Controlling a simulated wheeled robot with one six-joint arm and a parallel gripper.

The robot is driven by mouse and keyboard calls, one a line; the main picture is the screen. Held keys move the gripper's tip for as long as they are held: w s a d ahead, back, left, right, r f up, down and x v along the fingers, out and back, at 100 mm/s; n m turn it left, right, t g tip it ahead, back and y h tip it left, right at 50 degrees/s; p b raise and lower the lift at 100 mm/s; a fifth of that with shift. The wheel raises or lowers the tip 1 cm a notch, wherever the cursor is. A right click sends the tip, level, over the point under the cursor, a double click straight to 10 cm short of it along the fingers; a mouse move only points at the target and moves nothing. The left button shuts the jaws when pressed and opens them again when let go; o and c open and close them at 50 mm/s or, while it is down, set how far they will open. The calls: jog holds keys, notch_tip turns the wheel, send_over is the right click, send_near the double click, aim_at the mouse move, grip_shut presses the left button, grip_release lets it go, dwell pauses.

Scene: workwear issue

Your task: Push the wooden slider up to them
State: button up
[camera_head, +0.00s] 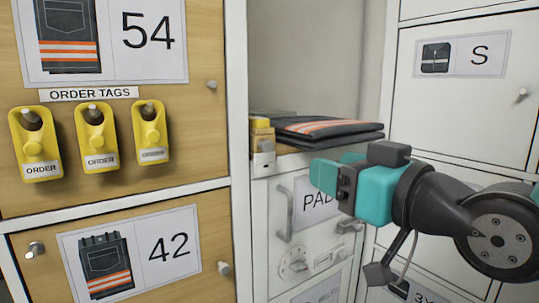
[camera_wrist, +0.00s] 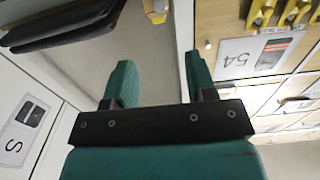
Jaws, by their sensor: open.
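The wooden slider appears to be the small tan and yellow block (camera_head: 262,134) at the left end of the shelf, against the white upright. Part of it seems to show at the top edge of the wrist view (camera_wrist: 155,8). Folded dark trousers (camera_head: 325,131) with orange and grey stripes lie on the shelf to its right; their dark edge (camera_wrist: 70,25) is at upper left in the wrist view. My gripper (camera_head: 335,168) is open and empty, in front of the shelf and slightly lower, right of the block. Its teal fingers (camera_wrist: 158,65) touch nothing visible.
A drawer labelled "PAD" (camera_head: 300,225) with a handle and dial is below the shelf, partly behind my gripper. Yellow order tags (camera_head: 97,138) hang on the wooden door at left. A white locker marked S (camera_head: 462,90) stands at right. The space above the trousers is clear.

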aim_at(269, 147)
jog(key=p+x, duration=1.5)
jog(key=p, duration=0.4)
jog(key=shift+a+r, duration=0.1)
jog(key=shift+r, duration=0.1)
jog(key=shift+w+a+f+p, duration=0.2)
jog(key=shift+w+a+p, duration=0.2)
jog(key=shift+w, duration=0.1)
jog(key=shift+d, duration=0.1)
